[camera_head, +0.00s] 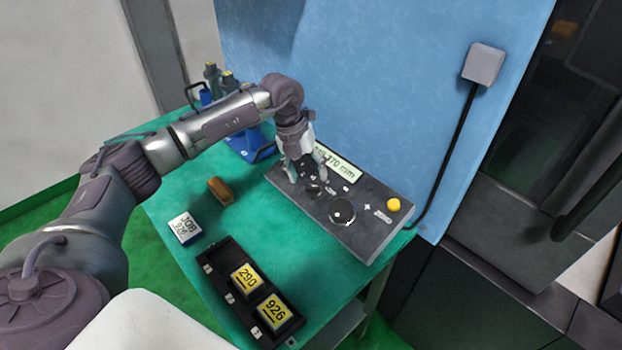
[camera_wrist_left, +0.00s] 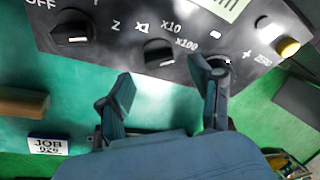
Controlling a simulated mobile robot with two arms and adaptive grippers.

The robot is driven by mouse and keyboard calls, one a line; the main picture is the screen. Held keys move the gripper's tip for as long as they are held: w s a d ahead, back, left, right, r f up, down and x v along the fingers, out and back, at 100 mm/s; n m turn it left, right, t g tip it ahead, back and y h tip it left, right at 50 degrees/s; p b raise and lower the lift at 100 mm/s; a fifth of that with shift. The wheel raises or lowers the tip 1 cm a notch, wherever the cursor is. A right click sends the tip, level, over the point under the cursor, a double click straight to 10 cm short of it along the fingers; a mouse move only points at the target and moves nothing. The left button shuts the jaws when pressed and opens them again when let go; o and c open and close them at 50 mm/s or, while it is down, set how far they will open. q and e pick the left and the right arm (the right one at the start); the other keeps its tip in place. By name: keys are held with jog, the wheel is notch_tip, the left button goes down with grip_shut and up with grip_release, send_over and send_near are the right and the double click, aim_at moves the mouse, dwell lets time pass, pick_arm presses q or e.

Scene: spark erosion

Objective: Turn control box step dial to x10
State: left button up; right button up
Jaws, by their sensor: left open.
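The control box (camera_head: 372,240) is a dark grey panel at the back of the green table. In the left wrist view its black step dial (camera_wrist_left: 158,52) sits below the x1, x10 and x100 marks; I cannot tell which mark it points to. A second black dial (camera_wrist_left: 72,35), with OFF and Z marks near it, is to its left. My left gripper (camera_head: 306,178) is over the box's left part in the head view, hiding some of it. In the wrist view its open fingers (camera_wrist_left: 165,92) are empty, on either side of the step dial and short of it. My right gripper is out of view.
A round black handwheel (camera_head: 342,211) and a yellow button (camera_head: 393,204) are on the box's right part. A display (camera_head: 338,163) is along its back. A black tray (camera_head: 210,262) with yellow-labelled blocks, a JOB block (camera_head: 185,228) and a brown block (camera_head: 220,190) lie in front.

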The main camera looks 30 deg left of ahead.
aim_at(312, 186)
pick_arm(q)
jog(key=shift+x, duration=1.8)
jog(key=c, duration=1.1)
jog(key=shift+c, duration=0.2)
jog(key=shift+n, duration=0.3)
jog(key=n+h+p, duration=0.1)
jog(key=n, duration=0.2)
jog(key=shift+r+n+t, duration=0.1)
jog(key=shift+n+t, duration=0.2)
jog(key=n+t+h+p, duration=0.1)
jog(key=n+p, duration=0.1)
jog(key=n, duration=0.3)
jog(key=shift+a, duration=0.1)
jog(key=shift+n+t, duration=0.3)
